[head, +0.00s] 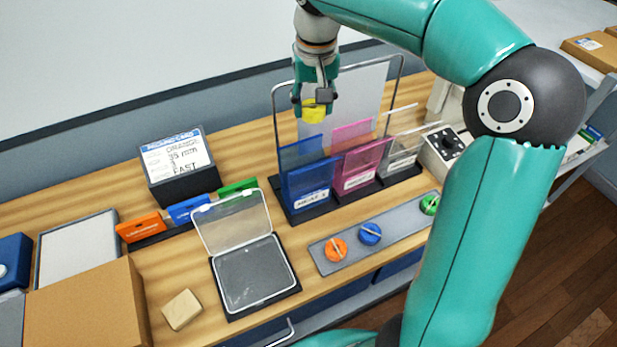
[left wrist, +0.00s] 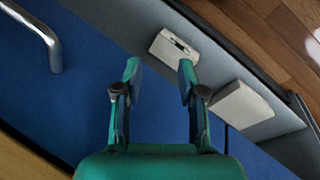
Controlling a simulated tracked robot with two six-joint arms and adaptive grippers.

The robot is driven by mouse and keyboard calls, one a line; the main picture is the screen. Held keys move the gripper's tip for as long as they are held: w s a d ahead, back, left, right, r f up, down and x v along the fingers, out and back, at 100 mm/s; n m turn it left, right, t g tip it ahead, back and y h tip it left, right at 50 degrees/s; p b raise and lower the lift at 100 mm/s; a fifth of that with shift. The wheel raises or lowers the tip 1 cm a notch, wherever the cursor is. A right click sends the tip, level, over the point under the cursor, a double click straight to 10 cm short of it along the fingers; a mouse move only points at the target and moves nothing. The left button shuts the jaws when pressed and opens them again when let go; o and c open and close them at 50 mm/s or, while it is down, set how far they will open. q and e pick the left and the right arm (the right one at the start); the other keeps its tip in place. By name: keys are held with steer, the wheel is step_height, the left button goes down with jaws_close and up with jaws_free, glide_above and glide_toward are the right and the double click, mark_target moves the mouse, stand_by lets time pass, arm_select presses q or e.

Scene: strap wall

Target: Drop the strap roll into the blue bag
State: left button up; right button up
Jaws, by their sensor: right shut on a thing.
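My right gripper (head: 314,100) is shut on a small yellow piece, the strap roll (head: 313,113), and holds it up in the air. In the head view it appears above and just behind the blue bag (head: 308,187), an open-topped translucent pouch at the left end of a dark rack. The roll is partly hidden by the fingers. My left gripper (left wrist: 160,72) is open and empty in the left wrist view, facing a blue panel and grey rail. It does not show in the head view.
A pink bag (head: 361,165) and a clear bag (head: 402,155) stand right of the blue one. A wire frame (head: 275,125) rises behind them. In front lie a grey strip (head: 328,262) with coloured discs and an open clear-lidded box (head: 255,275). A card stand (head: 180,170) is left.

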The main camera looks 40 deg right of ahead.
step_height(320, 180, down, 3)
steer(key=shift+w+r+b, duration=0.1)
steer(key=shift+w+b, duration=0.05)
steer(key=shift+b, duration=0.6)
steer(key=shift+f+b, duration=0.5)
arm_select(q)
step_height(320, 180, down, 3)
steer(key=shift+f, duration=0.15)
arm_select(e)
steer(key=o, duration=1.1)
steer(key=shift+r, duration=0.1)
steer(key=r, duration=0.3)
steer(key=s+r, duration=0.1)
steer(key=r, duration=0.3)
steer(key=a+r, duration=0.1)
steer(key=r, duration=0.3)
steer(key=shift+s, duration=0.25)
steer(key=shift+s+r, duration=0.15)
steer(key=shift+r, duration=0.2)
